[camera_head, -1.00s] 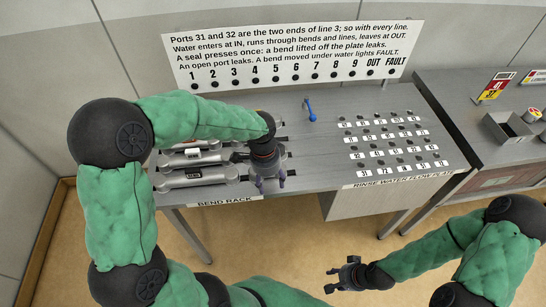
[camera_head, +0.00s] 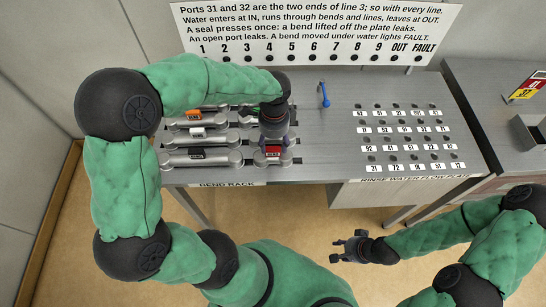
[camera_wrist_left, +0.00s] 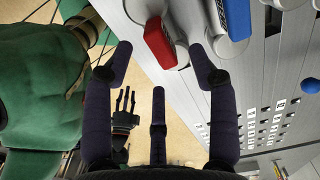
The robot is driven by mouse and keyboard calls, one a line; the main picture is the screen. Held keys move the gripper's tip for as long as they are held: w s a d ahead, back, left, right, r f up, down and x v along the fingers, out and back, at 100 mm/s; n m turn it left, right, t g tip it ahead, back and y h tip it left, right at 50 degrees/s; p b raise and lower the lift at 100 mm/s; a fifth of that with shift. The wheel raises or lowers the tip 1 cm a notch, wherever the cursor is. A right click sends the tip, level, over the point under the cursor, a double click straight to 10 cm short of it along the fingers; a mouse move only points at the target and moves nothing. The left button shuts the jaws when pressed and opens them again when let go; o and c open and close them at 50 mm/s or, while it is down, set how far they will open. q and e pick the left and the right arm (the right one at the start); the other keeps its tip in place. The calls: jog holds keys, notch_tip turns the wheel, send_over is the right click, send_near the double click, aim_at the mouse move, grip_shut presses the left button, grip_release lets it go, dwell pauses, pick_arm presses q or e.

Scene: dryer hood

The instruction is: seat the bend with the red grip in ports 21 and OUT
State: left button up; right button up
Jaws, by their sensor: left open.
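The bend with the red grip (camera_head: 273,152) lies at the front right of the bend rack, a short grey piece with a red block on top. In the left wrist view its red grip (camera_wrist_left: 160,42) shows ahead, between the fingertips and apart from them. My left gripper (camera_head: 274,132) is open and empty, just behind and above that bend. Its spread fingers (camera_wrist_left: 158,65) show in the wrist view. My right gripper (camera_head: 347,247) looks open and empty, in front of the table. The flow plate (camera_head: 440,167) has several rows of dark ports; I cannot read labels 21 and OUT surely.
Longer grey bends (camera_head: 200,157) lie left on the rack, some with black, white or orange grips. A blue grip (camera_wrist_left: 236,18) is close beside the red one. A blue lever (camera_head: 324,95) stands between rack and plate. A sign (camera_head: 315,30) stands behind.

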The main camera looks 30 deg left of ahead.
aim_at(273, 150)
pick_arm(q)
notch_tip(273, 150, down, 5)
jog(key=shift+s+r+b, duration=0.1)
jog(key=shift+s+b, duration=0.05)
jog(key=shift+b, duration=0.45)
jog(key=shift+r, duration=0.1)
grip_shut()
